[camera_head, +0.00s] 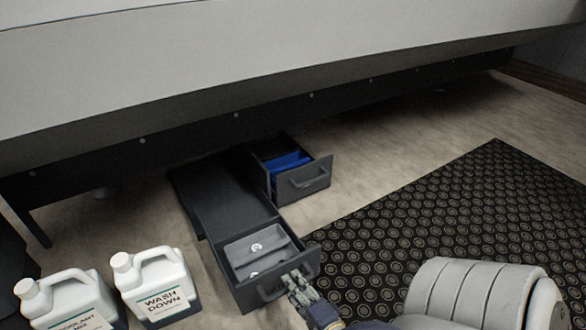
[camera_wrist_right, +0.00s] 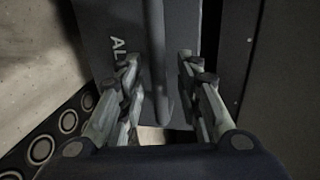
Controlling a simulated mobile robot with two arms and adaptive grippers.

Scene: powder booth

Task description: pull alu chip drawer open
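The alu chip drawer is dark grey and stands pulled out of its low cabinet (camera_head: 215,190), with its inside showing. In the head view its front (camera_head: 268,291) faces the lower right. A grey tray with two pale round pieces lies inside. In the right wrist view the drawer front (camera_wrist_right: 103,22) carries the letters "AL"; the rest is hidden. My right gripper (camera_head: 297,280) is at this drawer's handle (camera_wrist_right: 157,60). Its fingers (camera_wrist_right: 159,68) stand on either side of the handle bar, apart, with small gaps visible. My left gripper is not in view.
A second drawer (camera_head: 301,181) with blue contents stands open behind. Two white jugs, one labelled "WASH DOWN" (camera_head: 158,287), stand left of the near drawer. A patterned dark mat (camera_head: 440,215) covers the floor at right. The booth's low edge (camera_head: 250,113) overhangs the cabinet's back.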

